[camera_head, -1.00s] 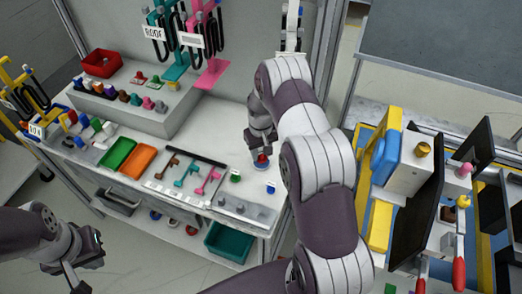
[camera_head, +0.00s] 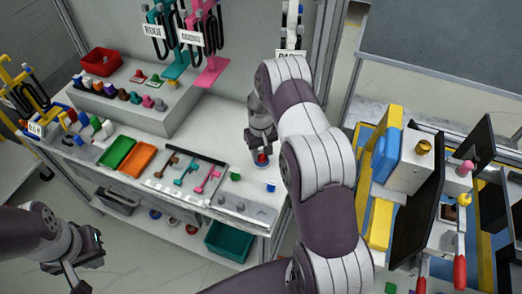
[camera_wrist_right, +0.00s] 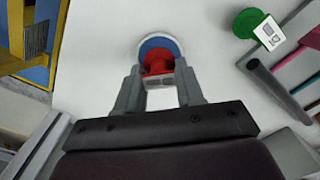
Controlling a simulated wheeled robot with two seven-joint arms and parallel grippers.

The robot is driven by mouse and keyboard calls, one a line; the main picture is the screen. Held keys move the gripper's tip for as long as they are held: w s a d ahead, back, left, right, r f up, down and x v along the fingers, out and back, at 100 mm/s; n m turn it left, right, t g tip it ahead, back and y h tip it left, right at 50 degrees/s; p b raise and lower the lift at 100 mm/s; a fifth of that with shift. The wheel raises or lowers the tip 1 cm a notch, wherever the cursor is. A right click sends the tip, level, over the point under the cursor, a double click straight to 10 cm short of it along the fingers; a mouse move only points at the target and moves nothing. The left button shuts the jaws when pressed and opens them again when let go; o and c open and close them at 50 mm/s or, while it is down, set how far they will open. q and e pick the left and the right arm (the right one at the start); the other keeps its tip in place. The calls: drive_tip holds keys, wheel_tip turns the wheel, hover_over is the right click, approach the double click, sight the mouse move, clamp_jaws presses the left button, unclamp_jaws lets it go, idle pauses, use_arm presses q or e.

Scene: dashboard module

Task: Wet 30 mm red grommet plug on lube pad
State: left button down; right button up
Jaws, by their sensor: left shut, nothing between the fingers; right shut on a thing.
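The red grommet plug (camera_wrist_right: 158,64) is between the fingertips of my right gripper (camera_wrist_right: 160,82), which is shut on it. It also shows as a small red spot in the head view (camera_head: 262,159), below my right gripper (camera_head: 262,146). The round lube pad (camera_wrist_right: 157,43), blue with a pale rim, is right at the plug, which covers part of it in the wrist view. I cannot tell whether the plug presses on the pad. My left gripper (camera_head: 77,284) is shut and empty at the lower left, away from the bench.
A green round piece (camera_wrist_right: 248,23) with a white label lies beside the pad. A tool tray (camera_head: 185,177), an orange bin (camera_head: 138,160) and a green bin (camera_head: 117,152) lie left of it. A grey block (camera_head: 242,207) is at the bench's front edge.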

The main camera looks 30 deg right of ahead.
sight(261, 150)
idle(0.4)
wheel_tip(261, 150, up, 7)
drive_tip(key=p, duration=0.5)
idle(0.4)
